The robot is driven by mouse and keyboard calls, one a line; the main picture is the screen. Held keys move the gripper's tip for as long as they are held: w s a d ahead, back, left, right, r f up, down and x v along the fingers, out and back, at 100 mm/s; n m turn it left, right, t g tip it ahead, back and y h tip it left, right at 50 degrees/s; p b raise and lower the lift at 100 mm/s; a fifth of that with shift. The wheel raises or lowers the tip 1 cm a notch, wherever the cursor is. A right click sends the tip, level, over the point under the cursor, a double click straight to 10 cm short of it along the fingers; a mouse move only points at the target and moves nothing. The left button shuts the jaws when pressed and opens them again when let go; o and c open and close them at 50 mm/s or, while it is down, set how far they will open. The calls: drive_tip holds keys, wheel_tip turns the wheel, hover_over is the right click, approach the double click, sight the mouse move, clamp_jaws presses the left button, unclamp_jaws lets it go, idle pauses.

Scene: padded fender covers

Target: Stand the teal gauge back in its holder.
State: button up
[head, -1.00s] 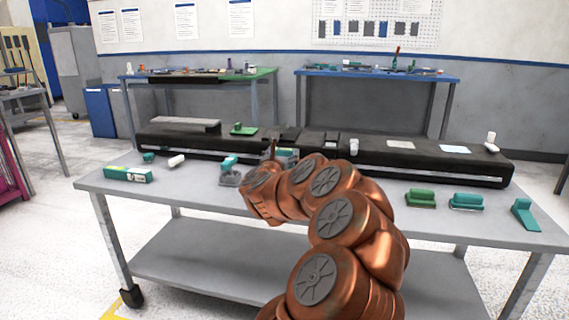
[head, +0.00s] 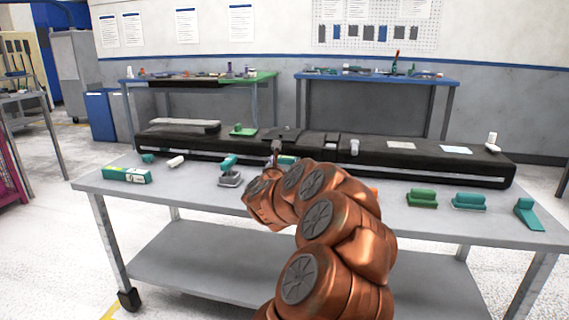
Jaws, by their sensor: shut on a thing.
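My copper arm reaches over the grey bench, and its wrist hides my gripper and whatever its jaws hold. Left of the wrist, a small grey holder (head: 231,180) stands on the bench, with a teal piece (head: 228,161) showing at its upper back; I cannot tell whether the two touch. Another bit of teal (head: 287,160) shows just behind my wrist, mostly covered by it. I cannot tell which teal piece is the gauge. At the right, a teal block (head: 468,201) and a teal wedge-shaped piece (head: 529,214) stand on the bench.
A green block (head: 422,197) stands beside the teal block. A green-and-white box (head: 126,175), a white cylinder (head: 175,162) and a small teal item (head: 148,158) are at the left. A long black padded beam (head: 430,165) runs along the bench's back. The front left of the bench is clear.

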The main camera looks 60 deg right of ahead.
drive_tip(key=shift+f, duration=0.2)
drive_tip(key=o, duration=1)
drive_tip(key=shift+r+p, duration=0.2)
drive_tip(key=shift+p, duration=0.3)
drive_tip(key=shift+a+f, duration=0.15)
drive_tip(key=shift+f+p+v, duration=0.15)
drive_tip(key=shift+p+v, duration=0.1)
drive_tip(key=shift+v, duration=1.65)
drive_tip(key=shift+f+p+v, duration=0.1)
drive_tip(key=shift+p+v, duration=0.15)
drive_tip(key=shift+v, duration=1.6)
drive_tip(key=shift+s, duration=0.1)
